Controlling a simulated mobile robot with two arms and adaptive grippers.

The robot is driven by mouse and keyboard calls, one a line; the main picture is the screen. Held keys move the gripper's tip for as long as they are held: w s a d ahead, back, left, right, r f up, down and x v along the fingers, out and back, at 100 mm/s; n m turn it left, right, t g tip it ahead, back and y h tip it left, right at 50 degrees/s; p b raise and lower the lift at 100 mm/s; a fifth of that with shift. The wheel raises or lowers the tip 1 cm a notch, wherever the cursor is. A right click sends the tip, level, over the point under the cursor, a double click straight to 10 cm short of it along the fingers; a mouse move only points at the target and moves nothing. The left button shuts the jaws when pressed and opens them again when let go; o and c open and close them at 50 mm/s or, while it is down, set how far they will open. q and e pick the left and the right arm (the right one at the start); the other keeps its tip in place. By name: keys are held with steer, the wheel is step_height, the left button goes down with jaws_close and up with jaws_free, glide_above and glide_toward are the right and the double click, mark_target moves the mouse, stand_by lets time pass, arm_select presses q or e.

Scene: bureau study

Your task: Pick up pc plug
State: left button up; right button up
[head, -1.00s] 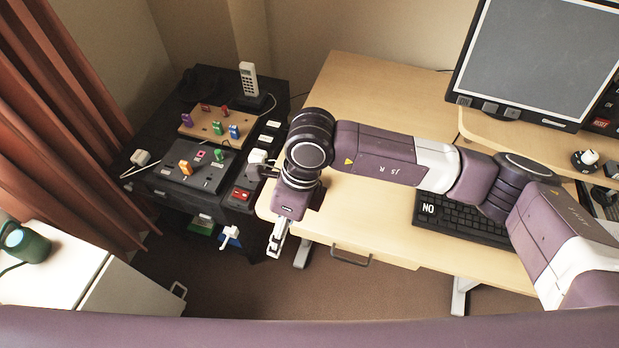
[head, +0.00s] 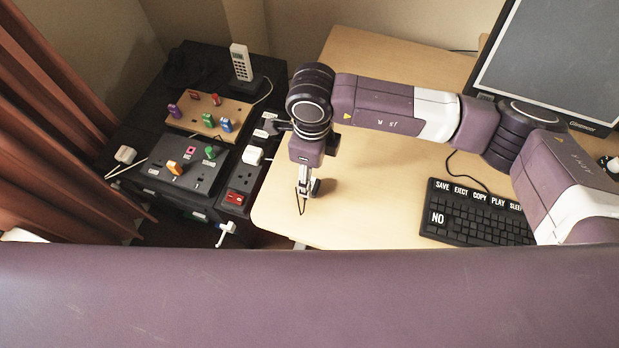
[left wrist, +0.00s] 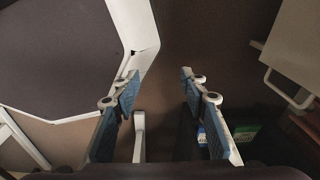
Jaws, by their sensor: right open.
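I cannot tell which plug is the pc plug. One white plug (head: 252,155) sits on the dark socket strip on the black cabinet. Another white plug (head: 125,155) with a cable lies at the cabinet's left side, and a white plug (head: 227,228) shows low at its front edge. My right gripper (head: 303,205) is open and points down over the desk's left edge, to the right of these plugs and apart from them. My left gripper (left wrist: 159,78) is open and empty in the left wrist view, its blue-padded fingers wide apart.
The black cabinet also bears a wooden peg board (head: 205,118), a dark socket board (head: 186,168), a red switch (head: 235,198) and a white phone (head: 241,62). The desk (head: 375,185) holds a keyboard (head: 470,212) and a monitor (head: 555,62). The desk's left part is clear.

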mark_target(315, 182)
steer(key=shift+s+a+f+p, duration=0.1)
steer(key=shift+s+f+p, duration=0.15)
steer(key=shift+f, duration=0.2)
steer(key=shift+s+a+f+p, duration=0.1)
steer(key=shift+f+p, duration=0.2)
steer(key=shift+f, duration=0.15)
steer(key=f, duration=0.3)
steer(key=shift+w+p, duration=0.2)
steer(key=shift+p, duration=0.1)
steer(key=shift+f, duration=0.35)
steer(key=c, duration=1.2)
arm_select(q)
steer(key=shift+s+r, duration=0.7)
steer(key=shift+r, duration=0.2)
